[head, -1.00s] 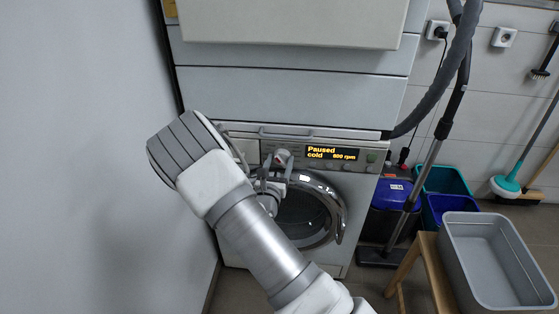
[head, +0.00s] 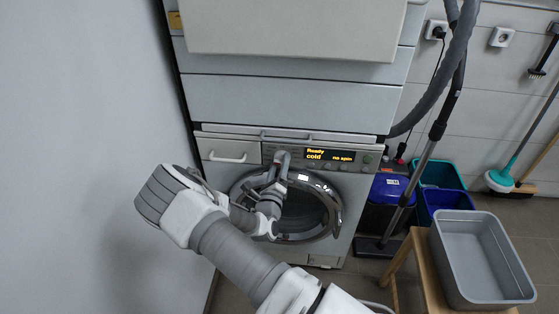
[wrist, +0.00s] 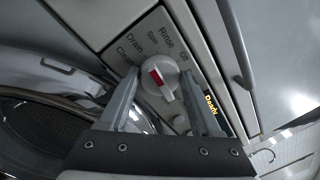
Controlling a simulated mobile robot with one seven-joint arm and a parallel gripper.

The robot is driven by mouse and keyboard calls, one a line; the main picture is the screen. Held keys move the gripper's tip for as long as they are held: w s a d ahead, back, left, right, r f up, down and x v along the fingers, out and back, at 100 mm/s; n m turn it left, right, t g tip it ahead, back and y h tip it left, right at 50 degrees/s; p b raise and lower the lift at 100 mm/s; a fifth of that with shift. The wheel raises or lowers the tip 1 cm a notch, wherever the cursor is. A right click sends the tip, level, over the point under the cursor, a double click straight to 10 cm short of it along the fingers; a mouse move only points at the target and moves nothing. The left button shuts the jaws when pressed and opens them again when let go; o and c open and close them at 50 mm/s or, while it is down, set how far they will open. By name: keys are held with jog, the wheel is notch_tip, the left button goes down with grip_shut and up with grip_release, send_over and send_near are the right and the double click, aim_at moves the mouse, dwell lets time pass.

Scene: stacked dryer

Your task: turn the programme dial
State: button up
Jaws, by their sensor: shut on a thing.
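The programme dial (wrist: 157,85) is a round white knob with a red mark on its raised grip. It sits on the washing machine's light panel, with the printed words Rinse, Spin, Drain and Clean around it. My gripper (wrist: 159,78) is shut on the dial, one finger on each side of it. In the head view my gripper (head: 281,162) is at the panel, left of the display, and mostly hides the dial. The lit display (head: 330,155) reads "Ready", "cold" and "no spin".
The round washer door (head: 331,222) is just below my gripper. A handled drawer (head: 228,152) is left of the dial. A wall stands close on the left. A grey tub (head: 480,255) on a wooden stool, a blue-lidded bin (head: 390,187) and a vacuum hose (head: 440,90) stand right.

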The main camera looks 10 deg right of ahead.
jog(key=shift+n+p, duration=0.3)
jog(key=shift+n, duration=0.4)
jog(key=o, duration=1.4)
jog(key=p+v, duration=0.1)
jog(key=v, duration=1.6)
jog(key=shift+s+d, duration=0.1)
jog(key=shift+s, duration=0.2)
